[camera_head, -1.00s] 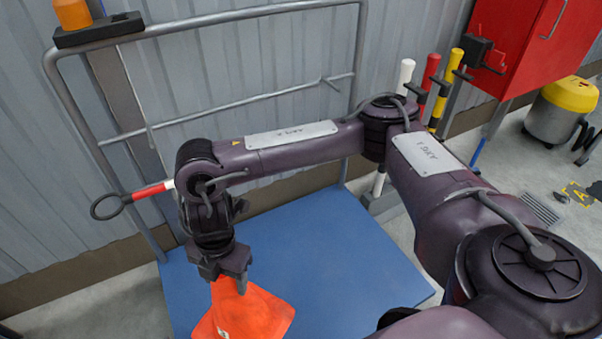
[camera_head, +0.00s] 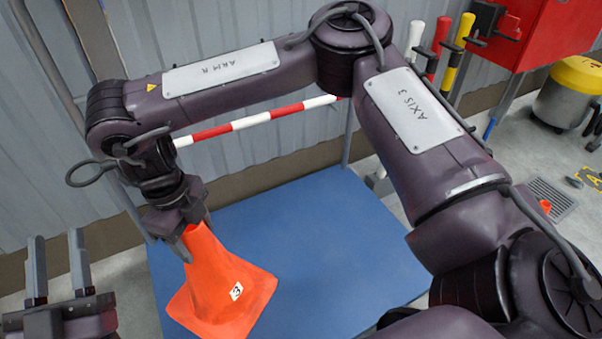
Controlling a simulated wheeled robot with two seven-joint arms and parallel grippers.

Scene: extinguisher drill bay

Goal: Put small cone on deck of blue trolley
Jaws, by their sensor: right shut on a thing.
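The orange cone (camera_head: 228,284) with a white number label is over the blue deck of the trolley (camera_head: 310,235). Its base appears slightly tilted; I cannot tell whether it touches the deck. My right gripper (camera_head: 193,236) is shut on the cone's narrow top, and its fingers hide part of the tip. My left gripper (camera_head: 59,268) is open and empty at the lower left, fingers up, left of the cone and apart from it.
The trolley's grey rail (camera_head: 347,140) stands at the deck's back edge. A red and white pole (camera_head: 250,121) runs behind my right arm. A red cabinet (camera_head: 560,30), a yellow-topped bin (camera_head: 568,92) and a small orange thing (camera_head: 545,206) are at right. Much of the deck is clear.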

